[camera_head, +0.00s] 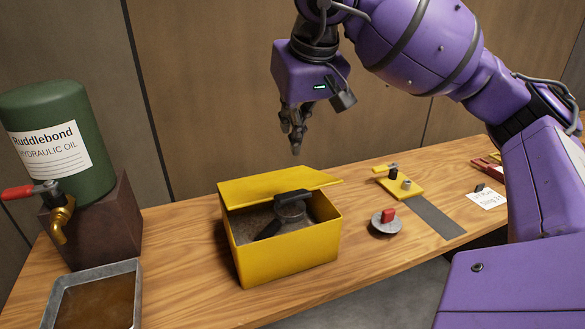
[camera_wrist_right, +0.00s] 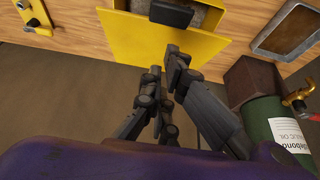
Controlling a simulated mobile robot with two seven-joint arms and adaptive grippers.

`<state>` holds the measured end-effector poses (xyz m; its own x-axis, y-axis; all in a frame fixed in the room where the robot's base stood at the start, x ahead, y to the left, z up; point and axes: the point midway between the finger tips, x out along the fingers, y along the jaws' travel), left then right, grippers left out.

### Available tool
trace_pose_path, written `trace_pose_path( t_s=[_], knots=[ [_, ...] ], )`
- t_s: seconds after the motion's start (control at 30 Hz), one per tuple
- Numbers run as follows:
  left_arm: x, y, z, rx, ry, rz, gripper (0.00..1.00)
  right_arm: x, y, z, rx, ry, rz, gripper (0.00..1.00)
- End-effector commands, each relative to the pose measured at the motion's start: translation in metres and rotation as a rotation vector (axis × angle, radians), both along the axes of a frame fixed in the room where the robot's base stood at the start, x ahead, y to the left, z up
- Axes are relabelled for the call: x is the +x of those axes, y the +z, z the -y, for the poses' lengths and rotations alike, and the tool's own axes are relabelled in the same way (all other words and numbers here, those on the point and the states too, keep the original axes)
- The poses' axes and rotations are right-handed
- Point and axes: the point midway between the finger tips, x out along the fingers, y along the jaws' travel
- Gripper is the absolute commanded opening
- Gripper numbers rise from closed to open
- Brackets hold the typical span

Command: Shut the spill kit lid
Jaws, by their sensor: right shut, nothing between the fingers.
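The yellow spill kit box (camera_head: 290,254) stands on the bench. Its yellow lid (camera_head: 262,186) is open, tilted back from the rear edge. The lid also shows in the right wrist view (camera_wrist_right: 128,36). Inside are grey-brown contents and a dark rounded object with a black block-shaped top (camera_head: 292,195). My right gripper (camera_head: 296,149) is shut and empty, pointing down above and behind the lid. In the right wrist view its fingertips (camera_wrist_right: 164,62) overlap the lid's outer edge; I cannot tell whether they touch. My left gripper is not in view.
A green oil drum (camera_head: 92,165) on a brown block and a grey metal tray (camera_head: 57,298) stand left. A grey disc with a red block (camera_head: 386,222) and a yellow plate with fittings (camera_head: 401,187) lie right of the box. A wall stands behind the bench.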

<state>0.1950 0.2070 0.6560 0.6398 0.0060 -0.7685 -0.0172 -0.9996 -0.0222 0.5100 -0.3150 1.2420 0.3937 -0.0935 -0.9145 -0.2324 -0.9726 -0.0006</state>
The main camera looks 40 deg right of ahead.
Motion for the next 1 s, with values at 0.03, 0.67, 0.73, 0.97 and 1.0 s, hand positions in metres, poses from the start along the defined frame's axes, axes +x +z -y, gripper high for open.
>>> trace_pose_path(
  t_s=[0.03,0.67,0.73,0.97,1.0],
  knots=[
    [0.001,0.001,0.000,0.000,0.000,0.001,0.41,0.004,-0.013,0.001,0.000,0.001,-0.007,0.00],
    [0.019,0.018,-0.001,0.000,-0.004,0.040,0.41,0.008,-0.086,0.002,0.000,-0.001,0.004,0.00],
    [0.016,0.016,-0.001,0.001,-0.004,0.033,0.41,0.008,-0.088,0.002,0.000,-0.001,0.004,0.00],
    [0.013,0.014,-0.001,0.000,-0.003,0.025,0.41,0.008,-0.088,0.002,0.000,-0.001,0.003,0.00],
    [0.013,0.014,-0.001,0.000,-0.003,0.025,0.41,0.008,-0.088,0.002,0.000,-0.001,0.003,0.00]
  ],
)
